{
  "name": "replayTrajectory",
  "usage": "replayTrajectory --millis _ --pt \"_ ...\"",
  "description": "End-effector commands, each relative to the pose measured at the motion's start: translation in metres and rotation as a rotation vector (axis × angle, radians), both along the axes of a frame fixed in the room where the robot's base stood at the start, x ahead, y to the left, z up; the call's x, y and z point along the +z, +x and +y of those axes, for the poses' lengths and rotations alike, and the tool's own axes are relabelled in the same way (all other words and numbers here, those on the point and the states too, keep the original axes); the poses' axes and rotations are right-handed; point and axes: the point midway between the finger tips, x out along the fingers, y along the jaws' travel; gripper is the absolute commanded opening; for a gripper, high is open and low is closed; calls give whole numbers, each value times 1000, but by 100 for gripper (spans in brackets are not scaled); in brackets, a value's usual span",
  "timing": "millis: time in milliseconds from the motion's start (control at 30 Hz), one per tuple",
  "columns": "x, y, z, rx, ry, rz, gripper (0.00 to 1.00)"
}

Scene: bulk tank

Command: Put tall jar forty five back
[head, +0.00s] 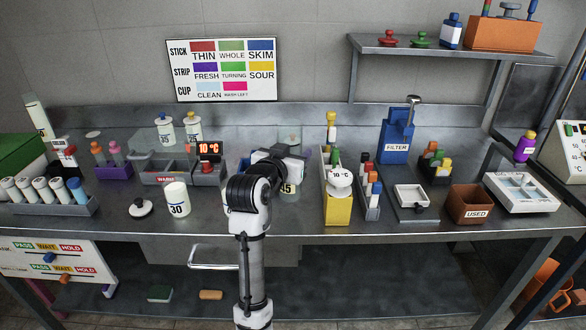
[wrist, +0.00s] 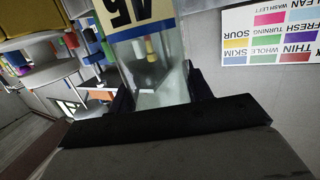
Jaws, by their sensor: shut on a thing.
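Tall jar forty five (head: 287,188) shows in the head view just right of my arm. It is clear glass with a cream label reading 45, mostly hidden behind my wrist. My gripper (head: 285,165) is shut on the jar. In the wrist view, which is upside down, the jar (wrist: 150,70) stands between the dark fingers of my gripper (wrist: 155,100), with its 45 label beyond them. A pale clear shape above my wrist in the head view seems to be the jar's top. I cannot tell whether its base touches the bench.
Jar 30 (head: 177,198) and a loose white lid (head: 141,207) are left of my arm. A yellow stand (head: 338,208) is close on the right.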

Motion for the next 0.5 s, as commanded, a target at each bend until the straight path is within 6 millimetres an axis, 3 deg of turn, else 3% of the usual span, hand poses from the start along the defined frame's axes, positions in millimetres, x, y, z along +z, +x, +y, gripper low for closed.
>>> replayTrajectory --millis 500 --pt "-48 0 -1 -1 1 0 9"
